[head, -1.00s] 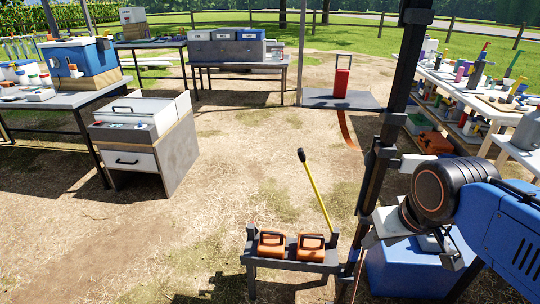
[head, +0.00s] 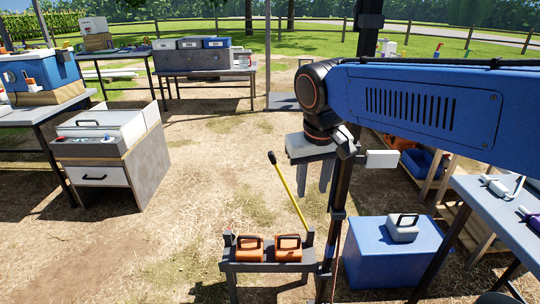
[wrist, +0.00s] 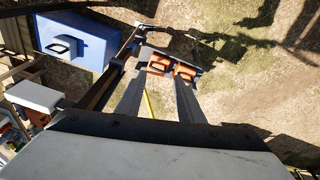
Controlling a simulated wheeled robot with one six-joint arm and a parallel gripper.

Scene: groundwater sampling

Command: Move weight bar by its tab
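No part is clearly marked as the weight bar or its tab. Two orange weights with dark handles, left (head: 250,247) and right (head: 287,247), sit side by side on a low dark rack (head: 265,266). A yellow rod with a black end (head: 287,190) leans up from behind the rack. A grey block with a dark handle (head: 402,228) sits on a blue box (head: 385,262). My gripper (head: 319,190) points down, above and right of the rack. In the wrist view, its fingers (wrist: 158,100) are apart with nothing held; the orange weights (wrist: 170,68) lie far below.
A dark upright post (head: 335,225) stands right of the rack, close to my gripper. A grey table (head: 490,215) with small tools stands at the right. A cabinet (head: 112,160) stands at the left. Open ground lies between the cabinet and rack.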

